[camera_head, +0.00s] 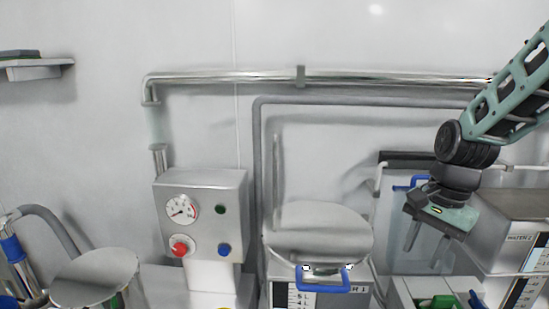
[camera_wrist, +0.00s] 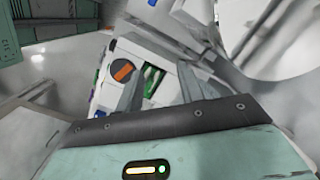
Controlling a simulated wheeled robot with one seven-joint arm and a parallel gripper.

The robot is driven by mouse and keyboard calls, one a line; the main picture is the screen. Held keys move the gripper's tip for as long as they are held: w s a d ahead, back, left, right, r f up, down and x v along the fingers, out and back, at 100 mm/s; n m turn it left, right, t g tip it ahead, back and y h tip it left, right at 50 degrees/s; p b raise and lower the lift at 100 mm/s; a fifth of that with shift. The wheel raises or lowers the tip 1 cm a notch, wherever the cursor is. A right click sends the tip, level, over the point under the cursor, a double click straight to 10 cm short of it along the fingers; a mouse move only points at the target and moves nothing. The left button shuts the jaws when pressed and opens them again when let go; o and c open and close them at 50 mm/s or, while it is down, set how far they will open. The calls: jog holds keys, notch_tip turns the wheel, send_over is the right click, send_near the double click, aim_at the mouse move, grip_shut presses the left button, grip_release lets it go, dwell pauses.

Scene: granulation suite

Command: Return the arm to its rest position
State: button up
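My arm comes in from the upper right of the head view, and my gripper (camera_head: 422,256) hangs from it, pointing down. Its two dark fingers are spread apart with nothing between them, so it is open and empty. In the wrist view my gripper (camera_wrist: 160,82) also shows a gap between its fingers. A white box with green and blue items (camera_head: 437,301) lies below the gripper in the head view. It also shows beyond the fingers in the wrist view, with green items (camera_wrist: 150,82) inside and an orange-marked dark knob (camera_wrist: 122,71).
A grey control box (camera_head: 205,200) with a gauge and buttons stands left of centre. A vessel with a round lid (camera_head: 320,228) and blue handle is in the middle. A WATER 2 container (camera_head: 515,232) stands close right of my gripper. Pipes (camera_head: 300,76) run along the wall.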

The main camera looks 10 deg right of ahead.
jog(key=s+a+f+n+b, duration=0.2)
jog(key=s+a+n, duration=0.5)
jog(key=a+n, duration=0.3)
jog(key=s+a+f+n+h+b, duration=0.1)
jog(key=s+a+f+n, duration=0.1)
jog(key=s+a+n, duration=0.6)
jog(key=a+n, duration=0.2)
jog(key=a, duration=0.1)
jog(key=shift+s+a+f+b, duration=0.2)
jog(key=shift+s+a+b, duration=0.05)
jog(key=shift+a+b, duration=0.1)
jog(key=shift+o, duration=0.4)
